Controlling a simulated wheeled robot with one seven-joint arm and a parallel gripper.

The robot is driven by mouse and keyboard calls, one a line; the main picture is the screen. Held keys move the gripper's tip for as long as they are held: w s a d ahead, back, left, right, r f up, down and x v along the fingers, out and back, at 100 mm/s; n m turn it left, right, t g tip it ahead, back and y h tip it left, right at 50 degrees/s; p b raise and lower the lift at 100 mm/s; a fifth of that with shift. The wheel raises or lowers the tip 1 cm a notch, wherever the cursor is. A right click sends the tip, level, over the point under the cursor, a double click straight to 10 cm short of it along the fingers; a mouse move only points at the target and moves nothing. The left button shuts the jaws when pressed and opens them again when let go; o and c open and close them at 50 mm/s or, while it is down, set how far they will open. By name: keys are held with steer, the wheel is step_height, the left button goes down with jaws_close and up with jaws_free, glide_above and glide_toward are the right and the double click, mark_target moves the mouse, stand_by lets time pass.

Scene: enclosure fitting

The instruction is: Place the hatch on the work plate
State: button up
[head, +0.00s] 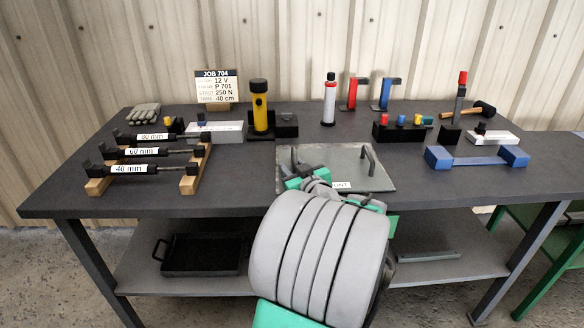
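A flat light-grey panel (345,160) lies at the front middle of the bench, with an upright dark handle (369,158) near its right side. It looks like the hatch, but I cannot tell a separate work plate from it in this view. A small white label sits at its front edge, partly behind my arm. My gripper (305,174) is over the panel's left part, left of and apart from the handle. My own arm covers most of the gripper, so its fingers and anything between them are unclear.
Black cylinders with length labels lie on a wooden rack (188,182) at left. A yellow-black cylinder (260,108) and a white-red tube (329,100) stand behind the panel. A blue bar-shaped part (476,157) lies at right. A black tray (200,255) is on the lower shelf.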

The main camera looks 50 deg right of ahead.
steer(key=v, duration=1.1)
steer(key=shift+s, duration=0.1)
steer(key=shift+s+a, duration=0.25)
steer(key=shift+s, duration=0.15)
steer(key=shift+w+a+r, duration=0.1)
steer(key=shift+w, duration=0.05)
